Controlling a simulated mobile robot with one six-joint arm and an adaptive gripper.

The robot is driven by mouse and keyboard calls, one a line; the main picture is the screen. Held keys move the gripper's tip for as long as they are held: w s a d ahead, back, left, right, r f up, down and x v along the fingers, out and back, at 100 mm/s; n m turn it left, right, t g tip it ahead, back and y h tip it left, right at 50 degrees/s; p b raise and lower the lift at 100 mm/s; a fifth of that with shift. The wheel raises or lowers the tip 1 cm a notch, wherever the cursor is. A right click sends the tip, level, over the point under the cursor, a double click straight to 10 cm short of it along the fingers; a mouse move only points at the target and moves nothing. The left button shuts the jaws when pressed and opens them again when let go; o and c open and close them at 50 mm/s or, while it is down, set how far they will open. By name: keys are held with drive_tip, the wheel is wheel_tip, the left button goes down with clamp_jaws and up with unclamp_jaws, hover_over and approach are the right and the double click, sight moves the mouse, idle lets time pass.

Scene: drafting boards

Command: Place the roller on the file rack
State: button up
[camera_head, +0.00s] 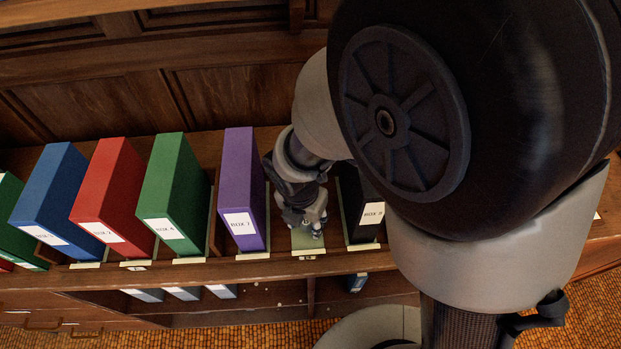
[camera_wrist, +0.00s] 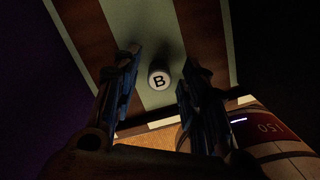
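The file rack (camera_head: 306,240) is a wooden shelf with pale green slot strips and upright file boxes. My gripper (camera_head: 306,224) points down into the slot between the purple BOX 7 and the black BOX 8. In the wrist view my gripper (camera_wrist: 161,62) has its two fingers apart. A small white round piece marked B (camera_wrist: 159,78) shows between them on the pale green strip (camera_wrist: 150,35), with a gap to each finger. I cannot tell whether this piece is the roller. No other thing is clearly recognisable as the roller.
The purple box (camera_head: 240,190) stands close left of my gripper, the black box (camera_head: 362,225) close right. Green (camera_head: 175,190), red (camera_head: 110,190) and blue (camera_head: 50,195) boxes stand further left. A curved brown thing marked 150 (camera_wrist: 270,135) is at lower right in the wrist view.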

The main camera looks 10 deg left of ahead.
wheel_tip(320, 180, up, 12)
drive_tip(key=s+p, duration=0.1)
drive_tip(key=p, duration=0.3)
drive_tip(key=shift+s+a+f, duration=0.2)
drive_tip(key=shift+f, duration=0.05)
